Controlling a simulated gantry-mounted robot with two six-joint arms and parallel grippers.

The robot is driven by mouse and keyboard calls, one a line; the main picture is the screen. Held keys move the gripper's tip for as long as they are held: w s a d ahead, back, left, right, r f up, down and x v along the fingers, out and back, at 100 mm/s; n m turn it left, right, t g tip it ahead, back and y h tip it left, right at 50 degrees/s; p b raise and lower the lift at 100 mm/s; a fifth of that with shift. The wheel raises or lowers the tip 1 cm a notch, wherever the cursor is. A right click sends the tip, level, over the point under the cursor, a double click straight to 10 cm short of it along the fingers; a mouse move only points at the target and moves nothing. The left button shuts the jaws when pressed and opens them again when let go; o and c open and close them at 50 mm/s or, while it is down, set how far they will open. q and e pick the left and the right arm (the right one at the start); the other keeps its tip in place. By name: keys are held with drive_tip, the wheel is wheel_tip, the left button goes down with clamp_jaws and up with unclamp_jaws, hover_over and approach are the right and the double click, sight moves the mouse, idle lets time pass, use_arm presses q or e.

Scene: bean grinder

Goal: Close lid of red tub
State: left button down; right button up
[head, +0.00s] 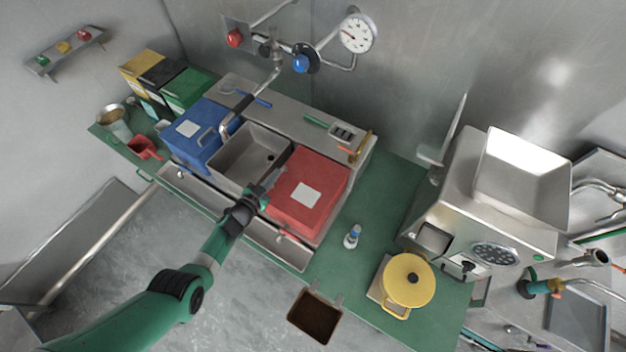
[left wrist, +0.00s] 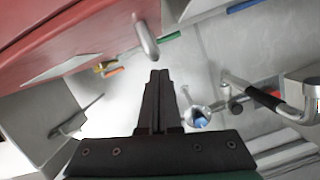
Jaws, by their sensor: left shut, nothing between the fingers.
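The red tub (head: 322,227) stands at the right end of the counter unit, right of the steel sink. Its flat red lid (head: 324,178) with a white label lies over the top; I cannot tell whether a small gap is left at the rim. My left gripper (head: 270,180) is shut and empty, at the tub's left side over the sink edge. In the left wrist view the shut fingers (left wrist: 158,82) point at the steel back, and red surface with a white label (left wrist: 65,66) fills the upper left. A grey metal handle (left wrist: 147,36) shows beside it. My right gripper is not in view.
The steel sink (head: 232,172) and a blue tub (head: 192,150) stand left of the red tub. A tap (head: 238,112) reaches over the sink. A small bottle (head: 352,236), a yellow-lidded pot (head: 408,280) and a steel machine (head: 455,200) stand to the right.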

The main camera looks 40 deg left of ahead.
use_arm(q)
drive_tip(key=s+d+r+p, duration=0.1)
drive_tip(key=s+r+p, duration=0.4)
drive_tip(key=s+p, duration=0.2)
drive_tip(key=v, duration=0.2)
drive_tip(key=shift+s+d+p, duration=0.2)
drive_tip(key=shift+s+p, duration=0.15)
drive_tip(key=shift+p, duration=0.05)
drive_tip(key=shift+f, duration=0.1)
